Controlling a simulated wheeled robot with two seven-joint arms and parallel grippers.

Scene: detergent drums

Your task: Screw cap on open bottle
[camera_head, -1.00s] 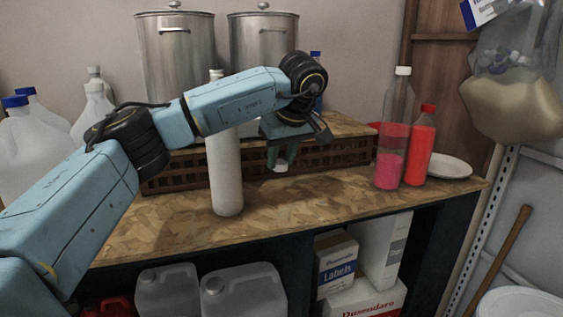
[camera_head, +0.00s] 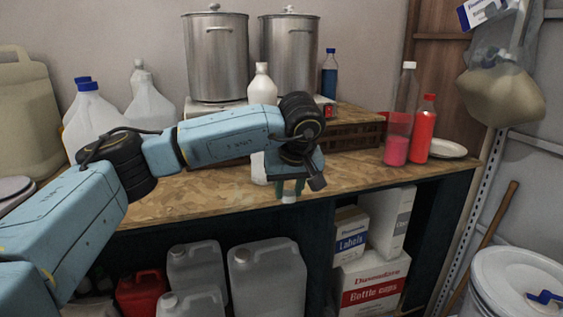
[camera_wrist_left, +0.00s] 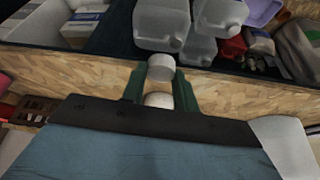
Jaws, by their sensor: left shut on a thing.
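My left gripper (camera_head: 289,190) points down near the bench's front edge. Its green fingers are shut on a small white cap (camera_wrist_left: 160,67), which also shows below the fingertips in the head view (camera_head: 289,198). A second white piece shows between the fingers nearer the palm; I cannot tell what it is. A tall white bottle (camera_head: 262,85) stands upright on the bench behind my left arm, which hides its middle. I cannot tell whether its mouth is open. The cap is apart from it, lower and to the right in the head view. My right gripper is out of view.
A pink bottle (camera_head: 397,125), a red bottle (camera_head: 422,135) and a white plate (camera_head: 447,149) stand right on the wooden bench (camera_head: 170,205). Steel pots (camera_head: 216,60) and a blue bottle (camera_head: 329,75) are behind. Jugs (camera_head: 268,285) and boxes (camera_head: 372,280) fill the space below.

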